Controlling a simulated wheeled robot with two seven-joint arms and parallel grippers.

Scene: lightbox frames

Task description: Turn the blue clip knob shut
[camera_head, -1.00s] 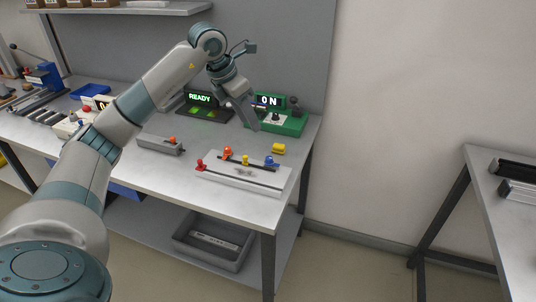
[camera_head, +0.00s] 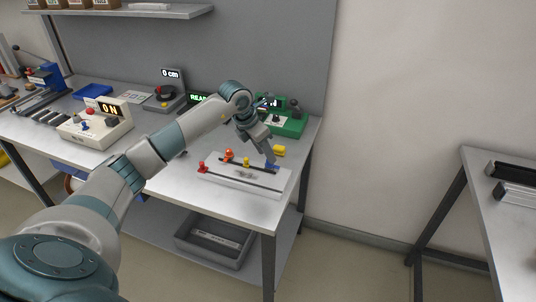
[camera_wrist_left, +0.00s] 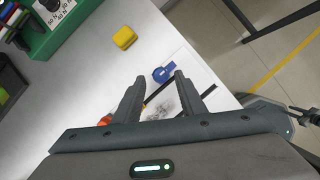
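The blue clip knob (camera_head: 272,167) is at the right end of a white fixture (camera_head: 222,182) on the workbench, partly covered by my gripper in the head view. In the left wrist view the blue knob (camera_wrist_left: 164,72) lies just beyond the fingertips, roughly between them. My left gripper (camera_head: 270,157) points down over the knob. In the wrist view my left gripper (camera_wrist_left: 160,77) has its fingers spread apart with nothing between them. Contact with the knob cannot be told.
Red (camera_head: 202,168), orange (camera_head: 228,155) and yellow (camera_head: 246,162) knobs share the fixture. A loose yellow block (camera_head: 279,150) lies behind it, with a green device (camera_head: 292,123) further back. The bench's front right corner is clear. A grey bin (camera_head: 213,243) sits below.

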